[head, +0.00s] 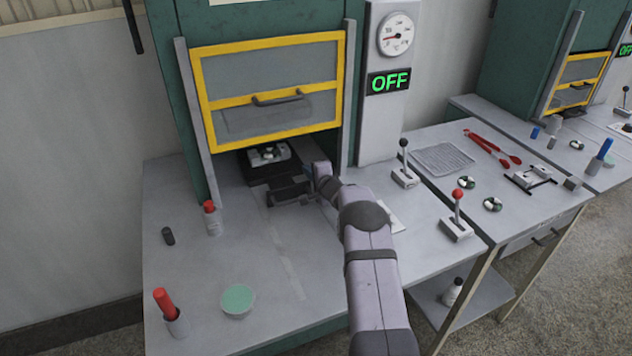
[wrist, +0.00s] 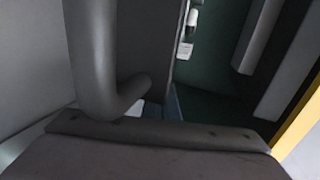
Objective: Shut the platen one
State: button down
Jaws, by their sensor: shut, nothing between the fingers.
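The press has a yellow-framed guard (head: 270,85) with a grey bar handle (head: 278,97); the guard is raised part way, with an opening below it. In that opening a dark platen (head: 262,168) carries a pale block with a small round part (head: 267,155). My gripper (head: 286,192) is just in front of the opening, low over the bench; its fingers are shut and empty. In the wrist view a thick grey curved bar (wrist: 98,60) is very close. I cannot tell whether my gripper touches it. A yellow edge (wrist: 302,112) shows at the right.
A red-capped bottle (head: 212,218), a red-handled tool in a cup (head: 172,315) and a green-topped dish (head: 237,301) stand on the bench's left. A black-knobbed lever (head: 405,170) and a red-knobbed lever (head: 457,220) stand right of my arm. The display (head: 389,81) reads OFF.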

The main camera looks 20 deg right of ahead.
jog(key=shift+w+p, duration=0.3)
jog(key=shift+w, duration=1.05)
jog(key=shift+w+r, duration=0.1)
jog(key=shift+r, duration=0.25)
jog(key=shift+s+p, duration=0.25)
jog(key=shift+p, duration=0.2)
jog(key=s+p, duration=0.2)
jog(key=s, duration=0.2)
jog(key=shift+p, duration=0.4)
jog(key=shift+f+b+v, duration=0.15)
jog(key=shift+b+v, duration=0.4)
jog(key=shift+v, duration=1.8)
jog(key=shift+f+b+v, duration=0.1)
jog(key=shift+b+v, duration=0.4)
jog(key=shift+v, duration=1.9)
jog(key=shift+s, duration=0.1)
jog(key=shift+a, duration=0.1)
